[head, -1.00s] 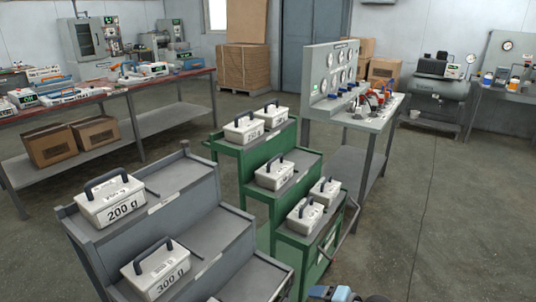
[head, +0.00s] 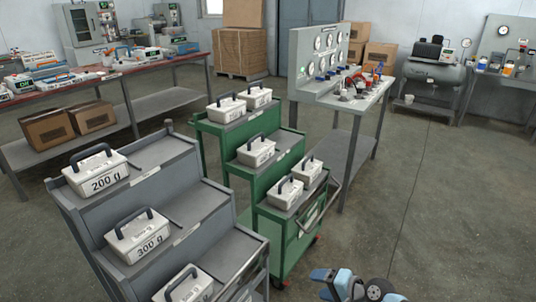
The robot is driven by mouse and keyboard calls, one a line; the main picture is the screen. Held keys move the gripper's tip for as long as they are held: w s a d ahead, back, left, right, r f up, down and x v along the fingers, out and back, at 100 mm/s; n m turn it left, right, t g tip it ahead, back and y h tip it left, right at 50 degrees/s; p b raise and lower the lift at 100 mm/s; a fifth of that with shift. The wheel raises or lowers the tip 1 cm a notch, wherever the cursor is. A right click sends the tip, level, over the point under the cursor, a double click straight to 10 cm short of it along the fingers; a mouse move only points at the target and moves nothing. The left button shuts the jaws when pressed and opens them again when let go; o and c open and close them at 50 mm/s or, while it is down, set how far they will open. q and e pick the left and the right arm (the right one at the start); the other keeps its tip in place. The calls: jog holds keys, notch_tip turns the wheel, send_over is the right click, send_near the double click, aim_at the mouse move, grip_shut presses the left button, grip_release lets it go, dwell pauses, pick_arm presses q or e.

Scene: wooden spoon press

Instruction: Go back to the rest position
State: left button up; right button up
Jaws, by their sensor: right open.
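My right gripper (head: 323,283) shows at the bottom edge, right of centre, as blue and grey parts. It is open, with nothing seen between its fingers. It is over the bare floor, in front of the green stepped cart (head: 272,222) and apart from it. My left gripper is not in view.
A grey stepped cart (head: 165,152) at left bears white boxes marked 200 g (head: 95,174) and 300 g (head: 138,240). The green cart bears several white boxes. A gauge bench (head: 345,100) stands behind it. The floor (head: 420,205) at right is clear.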

jog(key=d+f+h, duration=0.1)
jog(key=d+h, duration=0.1)
jog(key=d, duration=1)
jog(key=s+a+f+n+t+h, duration=0.1)
jog(key=s+f+n+h, duration=0.1)
jog(key=s+n, duration=0.95)
jog(key=s+d+r+n+t+h, duration=0.1)
jog(key=s+r+n, duration=0.15)
jog(key=s, duration=0.55)
jog(key=s+r+n+t+h, duration=0.1)
jog(key=s+r, duration=0.3)
jog(key=s, duration=0.3)
jog(key=w+a+r+m+t, duration=0.2)
jog(key=a+m, duration=0.3)
jog(key=a, duration=0.4)
pick_arm(q)
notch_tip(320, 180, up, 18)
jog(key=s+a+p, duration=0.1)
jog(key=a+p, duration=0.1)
jog(key=p, duration=2.5)
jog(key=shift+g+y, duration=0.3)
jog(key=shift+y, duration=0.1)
pick_arm(e)
notch_tip(320, 180, up, 17)
jog(key=s+d+h, duration=0.1)
jog(key=shift+s+d+g, duration=0.2)
jog(key=shift+d+g, duration=0.05)
jog(key=shift+g, duration=0.15)
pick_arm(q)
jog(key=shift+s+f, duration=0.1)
